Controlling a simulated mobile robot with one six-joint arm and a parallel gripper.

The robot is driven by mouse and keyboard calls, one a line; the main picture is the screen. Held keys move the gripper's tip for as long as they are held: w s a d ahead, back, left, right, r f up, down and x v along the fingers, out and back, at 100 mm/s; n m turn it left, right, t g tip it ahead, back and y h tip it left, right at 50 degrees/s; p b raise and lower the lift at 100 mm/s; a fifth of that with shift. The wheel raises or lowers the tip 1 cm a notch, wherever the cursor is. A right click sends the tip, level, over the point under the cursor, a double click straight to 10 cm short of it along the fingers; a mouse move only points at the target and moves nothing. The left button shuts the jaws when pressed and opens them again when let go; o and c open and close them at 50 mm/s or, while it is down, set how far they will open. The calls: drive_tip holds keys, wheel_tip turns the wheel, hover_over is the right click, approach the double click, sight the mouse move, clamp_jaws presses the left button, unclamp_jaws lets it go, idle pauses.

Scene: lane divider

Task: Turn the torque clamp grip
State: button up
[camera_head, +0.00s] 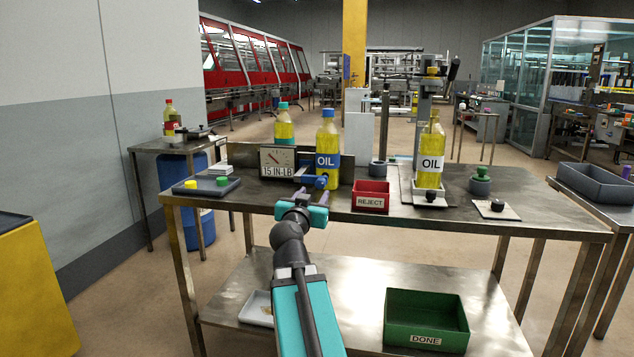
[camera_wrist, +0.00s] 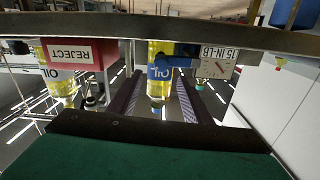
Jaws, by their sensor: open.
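The torque clamp (camera_head: 318,181) is a blue fitting at the table's front edge, beside a gauge marked 15 IN-LB (camera_head: 278,162). An oil bottle with a blue label and blue cap (camera_head: 327,150) stands at the clamp, its foot partly hidden by it. I cannot make out the clamp grip clearly. My gripper (camera_head: 314,197) is open and empty, just in front of the clamp at the table edge. In the wrist view, upside down, the bottle (camera_wrist: 159,62) shows between my two dark fingers (camera_wrist: 158,98), beyond them; I see no contact.
A red REJECT bin (camera_head: 371,196) stands right of the clamp. Another oil bottle (camera_head: 430,155) stands on a scale-like stand further right. A dark tray with caps (camera_head: 207,188) lies left. A green DONE bin (camera_head: 427,321) is on the lower shelf (camera_head: 345,290).

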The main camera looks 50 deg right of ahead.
sight(320, 184)
drive_tip(key=shift+w+d+r+p, duration=0.1)
drive_tip(key=shift+d+p, duration=0.1)
drive_tip(key=shift+p, duration=0.35)
drive_tip(key=p+x, duration=0.3)
drive_tip(key=p, duration=0.1)
drive_tip(key=shift+x, duration=2.7)
drive_tip(key=c, duration=1.1)
drive_tip(key=shift+o, duration=0.2)
drive_tip(key=shift+a, duration=0.25)
drive_tip(key=shift+d, duration=0.15)
